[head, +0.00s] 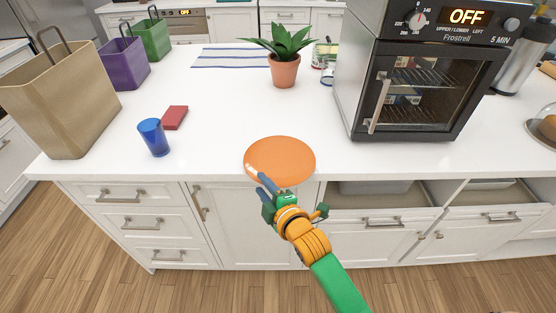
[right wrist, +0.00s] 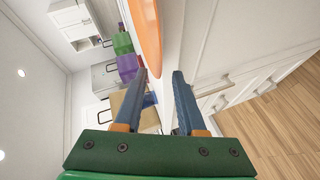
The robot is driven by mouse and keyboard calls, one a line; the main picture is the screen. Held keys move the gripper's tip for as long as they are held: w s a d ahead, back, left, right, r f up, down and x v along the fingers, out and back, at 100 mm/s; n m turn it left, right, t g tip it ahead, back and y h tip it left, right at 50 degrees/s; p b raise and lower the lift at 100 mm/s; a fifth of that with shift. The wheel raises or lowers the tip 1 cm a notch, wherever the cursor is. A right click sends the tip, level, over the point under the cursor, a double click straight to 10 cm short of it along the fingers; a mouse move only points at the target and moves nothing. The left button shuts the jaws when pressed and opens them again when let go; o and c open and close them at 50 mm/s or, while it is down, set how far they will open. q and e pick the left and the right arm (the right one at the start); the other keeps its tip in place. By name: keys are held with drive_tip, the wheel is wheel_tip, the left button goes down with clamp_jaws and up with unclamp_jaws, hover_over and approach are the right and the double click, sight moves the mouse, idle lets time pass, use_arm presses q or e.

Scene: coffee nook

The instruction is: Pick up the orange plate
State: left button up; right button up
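The orange plate (head: 285,157) lies flat at the front edge of the white counter, and its near rim appears to reach slightly past that edge. My right gripper (head: 258,176) is at the plate's front-left rim in the head view, with its blue fingers overlapping the rim in the picture. In the right wrist view the fingers (right wrist: 160,74) are spread apart, and the plate (right wrist: 148,35) shows edge-on ahead, its near end between the fingertips. I cannot tell whether either finger touches it. My left gripper is not in view.
A blue cup (head: 153,138) and a red block (head: 175,117) stand left of the plate. A toaster oven (head: 415,90) is to the right, a potted plant (head: 285,72) behind. Tan (head: 65,105), purple (head: 124,65) and green (head: 151,40) bags line the left. The counter around the plate is clear.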

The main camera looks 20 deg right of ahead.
drive_tip(key=shift+w+a+f, duration=0.1)
drive_tip(key=shift+w+f, duration=0.05)
drive_tip(key=shift+w, duration=0.5)
clamp_jaws()
idle(0.9)
